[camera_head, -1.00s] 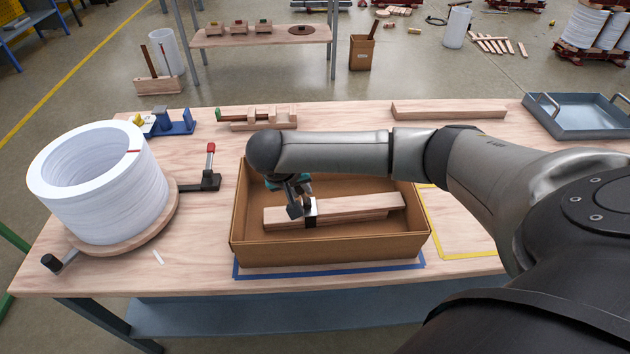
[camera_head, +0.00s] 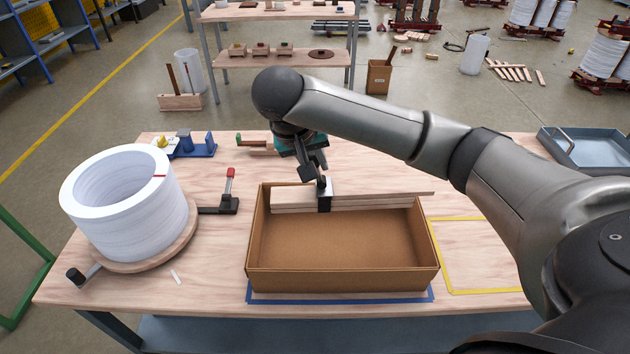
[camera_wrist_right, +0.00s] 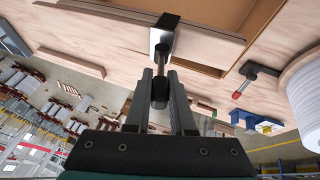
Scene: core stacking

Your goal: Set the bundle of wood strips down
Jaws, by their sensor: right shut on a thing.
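The bundle of wood strips (camera_head: 368,201) is held level over the far side of the open cardboard box (camera_head: 342,279), higher than in the box's floor. A black and silver clip (camera_head: 325,195) wraps the bundle; it also shows in the right wrist view (camera_wrist_right: 163,37). My right gripper (camera_head: 317,172) is above the bundle and shut at the clip, with the fingers (camera_wrist_right: 160,92) closed around its dark stem. The box looks empty inside. My left gripper is not in view.
A white coil (camera_head: 130,205) on a round wooden base and a red-tipped clamp (camera_head: 229,195) stand left of the box. A yellow-taped area (camera_head: 480,260) lies right of it, partly behind my arm. A blue-grey tray (camera_head: 590,150) is at the back right.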

